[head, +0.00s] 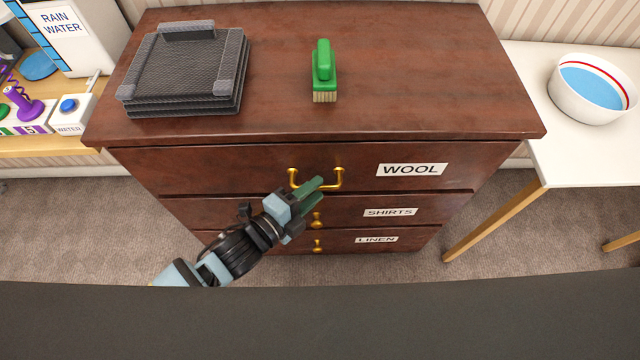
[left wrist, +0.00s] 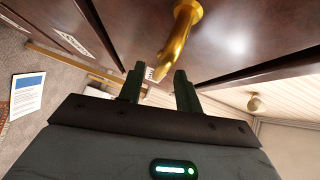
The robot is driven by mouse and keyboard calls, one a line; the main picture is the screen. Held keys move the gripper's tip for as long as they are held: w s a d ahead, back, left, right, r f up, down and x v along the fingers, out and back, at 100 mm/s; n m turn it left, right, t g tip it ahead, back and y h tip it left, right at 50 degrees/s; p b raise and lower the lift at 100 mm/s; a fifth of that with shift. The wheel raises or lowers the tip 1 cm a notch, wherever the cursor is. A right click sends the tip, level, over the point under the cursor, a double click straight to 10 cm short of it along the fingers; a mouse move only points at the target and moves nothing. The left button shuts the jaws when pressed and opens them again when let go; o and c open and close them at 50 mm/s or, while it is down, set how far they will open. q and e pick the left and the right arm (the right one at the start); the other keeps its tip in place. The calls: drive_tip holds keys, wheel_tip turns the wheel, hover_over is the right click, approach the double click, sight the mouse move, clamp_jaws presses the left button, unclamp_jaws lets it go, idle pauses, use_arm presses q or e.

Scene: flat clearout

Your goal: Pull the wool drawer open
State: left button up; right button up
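The wool drawer (head: 230,168) is the top drawer of a dark red-brown chest, with a white WOOL label (head: 412,170). It looks shut. Its brass bow handle (head: 294,178) is partly hidden behind my left gripper (head: 316,190) in the head view. My left gripper is open, its green fingers apart and pointing at the handle. In the left wrist view the curved brass handle (left wrist: 178,42) hangs just ahead of the gap between the fingers (left wrist: 158,80). I cannot tell whether they touch it. My right gripper is in neither view.
Below are the shirts drawer (head: 350,211) and the linen drawer (head: 340,241), both shut. On the chest top lie a grey folded stack (head: 185,65) and a green brush (head: 323,72). A white table (head: 570,150) with a bowl (head: 590,90) stands right.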

use_arm(q)
drive_tip(key=shift+x, duration=1.3)
drive_tip(key=shift+c, duration=0.4)
clamp_jaws()
